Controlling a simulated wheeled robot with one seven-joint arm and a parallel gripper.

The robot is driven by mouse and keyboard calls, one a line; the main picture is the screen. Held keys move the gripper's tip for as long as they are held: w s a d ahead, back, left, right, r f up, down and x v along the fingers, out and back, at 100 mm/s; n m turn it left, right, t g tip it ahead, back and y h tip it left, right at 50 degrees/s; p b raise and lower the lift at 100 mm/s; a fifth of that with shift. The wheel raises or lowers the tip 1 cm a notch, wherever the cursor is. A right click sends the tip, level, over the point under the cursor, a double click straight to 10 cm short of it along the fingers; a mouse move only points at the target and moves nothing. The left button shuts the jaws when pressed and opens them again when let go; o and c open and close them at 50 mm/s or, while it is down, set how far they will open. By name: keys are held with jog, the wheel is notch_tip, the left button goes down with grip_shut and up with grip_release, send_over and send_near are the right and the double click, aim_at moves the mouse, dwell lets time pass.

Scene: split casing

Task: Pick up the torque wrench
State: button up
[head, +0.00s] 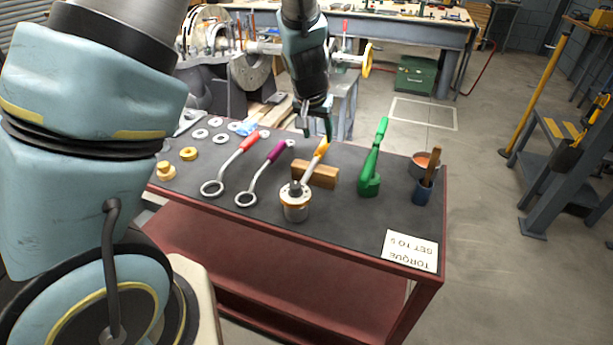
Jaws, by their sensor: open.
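Several long-handled tools lie on the dark-topped red cart (345,240) in the head view. A yellow-handled tool (313,166) slants up from a silver and copper cylinder (296,206), in front of a wooden block (318,176). To its left lie a purple-handled ring wrench (262,177) and a red-handled ring wrench (232,167). I cannot tell for sure which one is the torque wrench. My gripper (317,126) is open and empty, pointing down just above the yellow handle's upper end in the picture. I cannot tell whether they touch.
A green tool (371,172) stands upright right of the block. A torque card (410,250) lies at the front right corner. Washers (200,134) lie at the back left.

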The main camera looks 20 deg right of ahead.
aim_at(321, 147)
jog(key=x, duration=0.8)
jog(key=shift+s+d+f, duration=0.1)
jog(key=shift+d+f, duration=0.1)
jog(key=shift+f, duration=0.1)
jog(key=shift+c, duration=0.2)
grip_shut()
jog(key=shift+r, duration=0.1)
dwell(0.9)
